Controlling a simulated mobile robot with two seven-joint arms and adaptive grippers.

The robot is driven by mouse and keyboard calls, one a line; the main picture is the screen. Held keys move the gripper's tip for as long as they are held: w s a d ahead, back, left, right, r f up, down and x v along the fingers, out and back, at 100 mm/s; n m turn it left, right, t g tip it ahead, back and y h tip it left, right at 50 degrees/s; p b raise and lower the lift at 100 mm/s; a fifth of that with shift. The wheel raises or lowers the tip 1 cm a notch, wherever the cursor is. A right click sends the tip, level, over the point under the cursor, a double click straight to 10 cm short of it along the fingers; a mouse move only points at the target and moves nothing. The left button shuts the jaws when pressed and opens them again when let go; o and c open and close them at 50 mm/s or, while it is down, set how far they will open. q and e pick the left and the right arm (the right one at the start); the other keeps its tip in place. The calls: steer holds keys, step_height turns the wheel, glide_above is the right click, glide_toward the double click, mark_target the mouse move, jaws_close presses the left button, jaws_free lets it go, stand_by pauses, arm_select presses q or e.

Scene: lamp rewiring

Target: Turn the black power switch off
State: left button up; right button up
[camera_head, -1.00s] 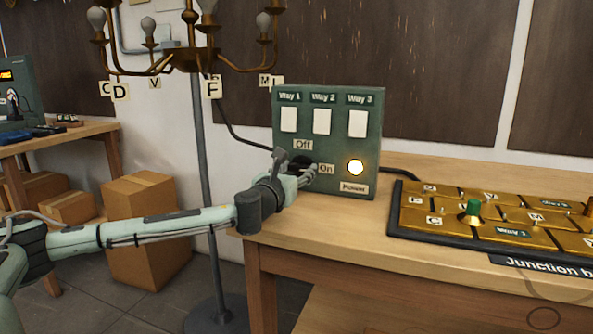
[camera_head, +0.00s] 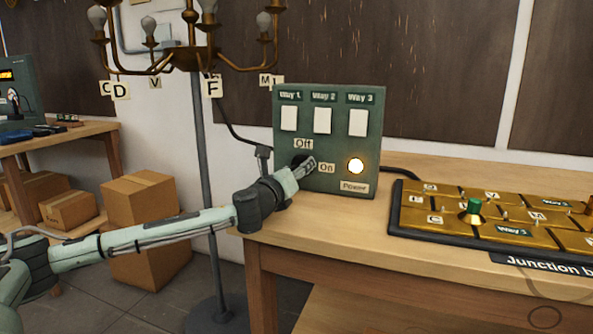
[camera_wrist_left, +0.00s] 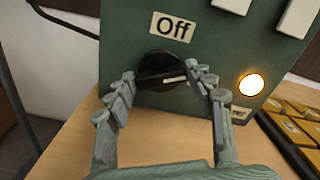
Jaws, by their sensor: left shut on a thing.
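The black power switch (camera_wrist_left: 162,72) is a round knob on the front of the green switch box (camera_head: 330,178). In the left wrist view its white pointer mark lies to the right, below the "Off" label (camera_wrist_left: 173,27). The "On" label (camera_head: 327,168) is right of the knob in the head view. My left gripper (camera_wrist_left: 163,75) has its fingers on both sides of the knob and is shut on it. In the head view the gripper (camera_head: 306,166) hides most of the knob. The round power lamp (camera_head: 356,166) glows. My right gripper is not in view.
Three white switches sit on the box's upper part. The gold junction board (camera_head: 480,210) lies to the right on the wooden table (camera_head: 330,225). A brass chandelier (camera_head: 190,58) hangs on a stand at left. Cardboard boxes (camera_head: 140,200) stand behind my left arm.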

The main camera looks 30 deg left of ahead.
arm_select(q)
steer(key=n, duration=0.3)
steer(key=shift+a+f+n, duration=0.1)
steer(key=shift+n, duration=0.3)
steer(key=n, duration=0.2)
steer(key=shift+n+b, duration=0.35)
steer(key=shift+n, duration=0.05)
steer(key=n, duration=0.2)
steer(key=shift+n, duration=1.3)
steer(key=shift+a+f+n, duration=0.1)
steer(key=shift+n, duration=0.7)
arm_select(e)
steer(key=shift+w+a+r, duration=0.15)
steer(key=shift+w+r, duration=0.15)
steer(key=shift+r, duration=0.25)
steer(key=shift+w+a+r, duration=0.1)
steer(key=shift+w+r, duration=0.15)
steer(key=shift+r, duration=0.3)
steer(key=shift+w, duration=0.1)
